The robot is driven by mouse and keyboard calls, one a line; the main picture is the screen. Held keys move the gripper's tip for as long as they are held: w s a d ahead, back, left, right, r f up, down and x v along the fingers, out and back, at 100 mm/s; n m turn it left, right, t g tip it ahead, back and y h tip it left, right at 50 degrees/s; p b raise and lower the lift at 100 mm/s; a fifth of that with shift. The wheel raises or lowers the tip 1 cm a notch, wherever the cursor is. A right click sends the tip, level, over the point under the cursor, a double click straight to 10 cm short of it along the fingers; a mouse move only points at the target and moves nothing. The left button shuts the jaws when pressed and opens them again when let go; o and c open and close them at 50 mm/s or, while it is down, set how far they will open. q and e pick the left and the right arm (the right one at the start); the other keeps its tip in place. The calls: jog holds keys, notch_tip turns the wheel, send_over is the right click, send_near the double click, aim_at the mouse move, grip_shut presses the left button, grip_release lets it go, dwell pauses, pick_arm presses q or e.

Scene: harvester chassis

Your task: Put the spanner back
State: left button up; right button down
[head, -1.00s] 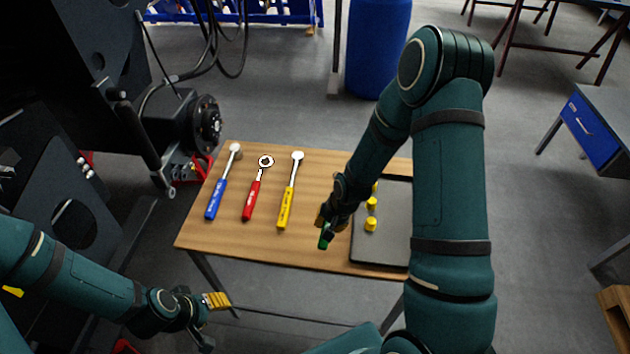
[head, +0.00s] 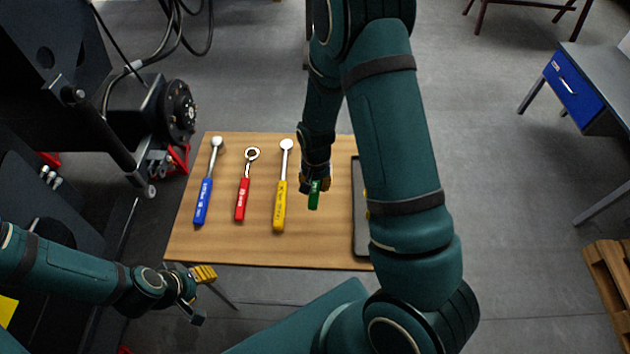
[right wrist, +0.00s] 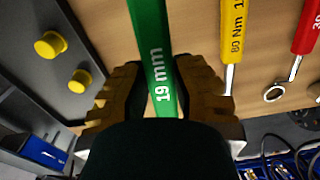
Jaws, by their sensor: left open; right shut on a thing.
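The spanner, with a green handle marked "19 mm" (right wrist: 158,60), is held in my right gripper (right wrist: 155,90). In the head view, its green handle (head: 314,196) points toward the table's front edge from under my right gripper (head: 315,182). Its other end is hidden by the gripper and arm. It is over the table, right of the yellow-handled tool; I cannot tell whether it touches the wood. My left gripper (head: 202,296) is open and empty, in front of the table's left front corner.
The wooden table (head: 225,250) carries a blue-handled tool (head: 203,200), a red-handled ring spanner (head: 241,200) and the yellow-handled tool (head: 280,205) in a row. A dark tray (head: 360,245) with yellow pegs is on the right, mostly behind my right arm. Black machinery (head: 130,120) stands at left.

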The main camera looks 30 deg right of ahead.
jog(key=shift+f+b, duration=1.55)
jog(key=shift+f, duration=0.3)
jog(key=shift+w+f+b, duration=0.1)
jog(key=shift+f+b, duration=1.55)
jog(key=shift+f, duration=0.5)
jog(key=c, duration=0.8)
grip_release()
jog(key=shift+c, duration=0.2)
notch_tip(320, 180, up, 12)
jog(key=shift+r, duration=0.1)
